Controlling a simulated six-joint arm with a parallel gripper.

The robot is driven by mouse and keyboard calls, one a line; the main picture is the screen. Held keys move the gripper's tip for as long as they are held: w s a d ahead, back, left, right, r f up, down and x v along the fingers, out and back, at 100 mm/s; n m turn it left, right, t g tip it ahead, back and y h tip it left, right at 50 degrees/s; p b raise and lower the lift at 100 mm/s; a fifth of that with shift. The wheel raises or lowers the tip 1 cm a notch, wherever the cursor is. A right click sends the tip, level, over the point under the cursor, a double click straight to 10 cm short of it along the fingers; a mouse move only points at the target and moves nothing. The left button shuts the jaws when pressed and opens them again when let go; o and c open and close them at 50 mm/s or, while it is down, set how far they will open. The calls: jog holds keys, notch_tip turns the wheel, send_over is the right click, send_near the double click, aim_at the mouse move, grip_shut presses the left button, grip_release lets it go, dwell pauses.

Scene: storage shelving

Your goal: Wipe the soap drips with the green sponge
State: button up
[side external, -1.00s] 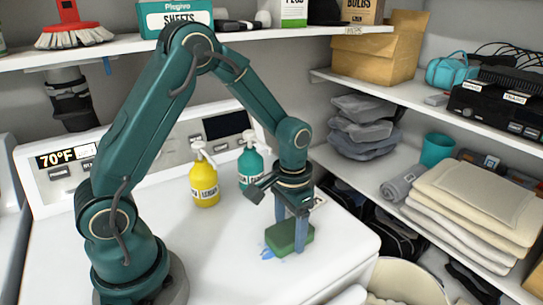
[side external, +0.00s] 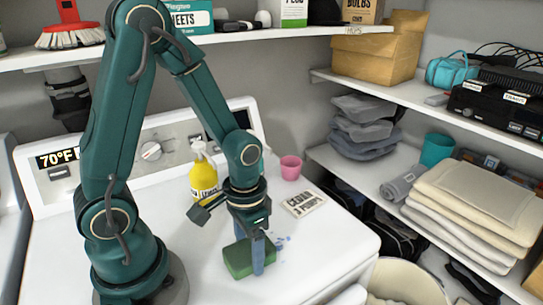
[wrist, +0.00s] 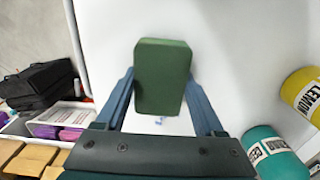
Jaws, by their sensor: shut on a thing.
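The green sponge (side external: 238,260) is on the white appliance top, near its front. My gripper (side external: 256,258) points down and is shut on the sponge, one finger on each side. The wrist view shows the sponge (wrist: 162,77) between both fingers. Blue soap drips (side external: 282,240) lie on the white top just right of my gripper in the side view. A small blue mark (wrist: 160,120) also shows below the sponge in the wrist view. What lies under the sponge is hidden, and I cannot tell whether it touches the surface.
A yellow bottle (side external: 203,181) stands behind my gripper; a teal bottle (wrist: 272,150) shows in the wrist view. A pink cup (side external: 290,168) and a printed card (side external: 304,203) are at the back right. A cream basket (side external: 405,280) is beyond the right edge. Shelves rise behind and right.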

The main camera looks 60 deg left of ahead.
aim_at(279, 246)
jog(key=shift+w+r, duration=0.15)
jog(key=shift+w, duration=5.2)
jog(key=shift+s, duration=0.55)
jog(key=shift+s+f, duration=0.2)
jog(key=shift+s, duration=3.9)
jog(key=shift+s+r, duration=0.15)
jog(key=shift+s, duration=0.7)
jog(key=shift+r, duration=4)
